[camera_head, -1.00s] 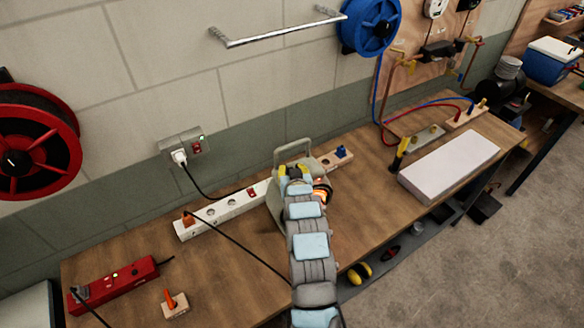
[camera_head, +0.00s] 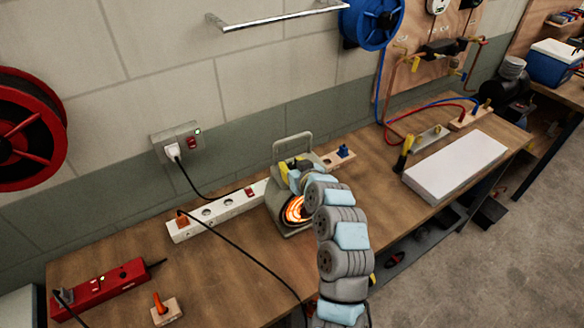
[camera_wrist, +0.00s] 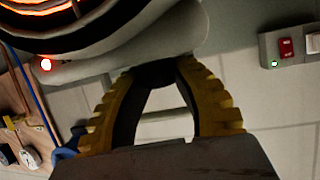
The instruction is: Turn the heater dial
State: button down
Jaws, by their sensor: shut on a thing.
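The heater (camera_head: 285,212) stands on the workbench against the power strip, a grey-green body with a carrying handle on top. Its round front element glows orange (camera_head: 295,211), and it also shows at the top left of the wrist view (camera_wrist: 40,8). My gripper (camera_wrist: 160,75) has yellow ribbed fingers, which meet at a dark piece, apparently the dial (camera_wrist: 155,73), on the heater. In the head view my gripper (camera_head: 290,172) is at the heater's top, and my arm partly covers the heater's right side.
A white power strip (camera_head: 215,210) lies behind the heater, with a black cable crossing the bench. A wall socket (camera_head: 178,145) has a white plug.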

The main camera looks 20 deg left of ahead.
jog(key=c, duration=1)
grip_release()
jog(key=shift+c, duration=0.2)
jog(key=v, duration=1.2)
jog(key=shift+w, duration=0.1)
